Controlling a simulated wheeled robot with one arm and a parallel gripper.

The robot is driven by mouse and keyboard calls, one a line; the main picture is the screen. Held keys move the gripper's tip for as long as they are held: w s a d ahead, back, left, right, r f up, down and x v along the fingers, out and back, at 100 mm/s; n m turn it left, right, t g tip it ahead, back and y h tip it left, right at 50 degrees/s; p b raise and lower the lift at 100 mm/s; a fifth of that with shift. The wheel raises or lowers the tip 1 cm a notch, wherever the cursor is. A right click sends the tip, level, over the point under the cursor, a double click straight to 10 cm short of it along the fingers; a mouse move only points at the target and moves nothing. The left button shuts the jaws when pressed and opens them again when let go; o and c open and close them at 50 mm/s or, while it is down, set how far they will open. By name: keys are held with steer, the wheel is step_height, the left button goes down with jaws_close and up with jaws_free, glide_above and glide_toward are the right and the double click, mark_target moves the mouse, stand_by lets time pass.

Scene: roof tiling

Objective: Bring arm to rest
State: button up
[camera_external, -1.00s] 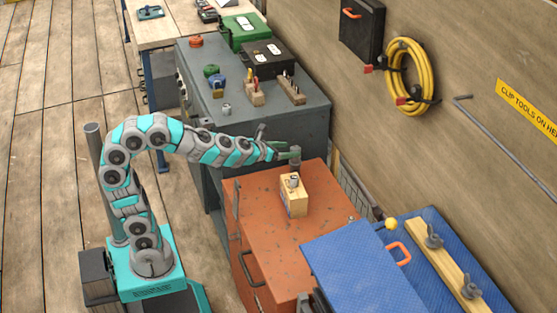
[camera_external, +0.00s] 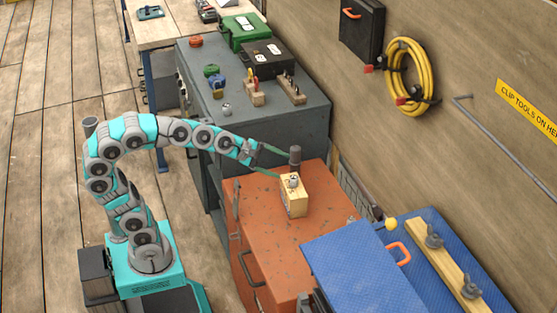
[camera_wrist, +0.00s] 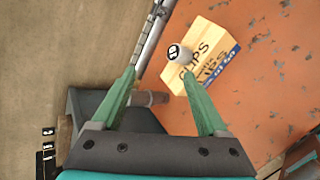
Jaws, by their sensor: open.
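A dark cylinder (camera_external: 295,157) stands on the cabinet behind the wooden block. A brownish cylinder (camera_wrist: 150,98) shows low between the fingers in the wrist view. The wooden block (camera_external: 294,201) is marked "CLIPS" and carries a small pale cylinder (camera_wrist: 178,56).
A grey cabinet (camera_external: 300,125) with tool holders, a green case (camera_external: 243,32) and a black case (camera_external: 264,53) stands behind. A blue lid (camera_external: 365,270) is at front right. Wooden floor (camera_external: 45,170) is clear to the left.

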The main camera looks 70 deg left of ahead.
steer(key=s+a+f+m+g+y, duration=0.1)
steer(key=s+a+f+m+g, duration=0.25)
steer(key=s, duration=0.35)
steer(key=s+a+f+m+g+y, duration=0.1)
steer(key=s+a+f+m+g, duration=0.1)
steer(key=s+f+m, duration=0.35)
steer(key=s+a+f+m+g+y, duration=0.1)
steer(key=s+a+f+m+g, duration=0.2)
steer(key=s, duration=0.4)
steer(key=s+d+f+m+g+h+b, duration=0.1)
steer(key=s+d+f+m+g+b, duration=0.1)
steer(key=s+f+m, duration=0.6)
steer(key=s+d+m+g, duration=0.1)
steer(key=s+g, duration=0.1)
steer(key=s, duration=0.1)
steer(key=shift+s+h+b, duration=0.2)
steer(key=shift+h+b, duration=0.1)
steer(key=shift+d+f, duration=0.1)
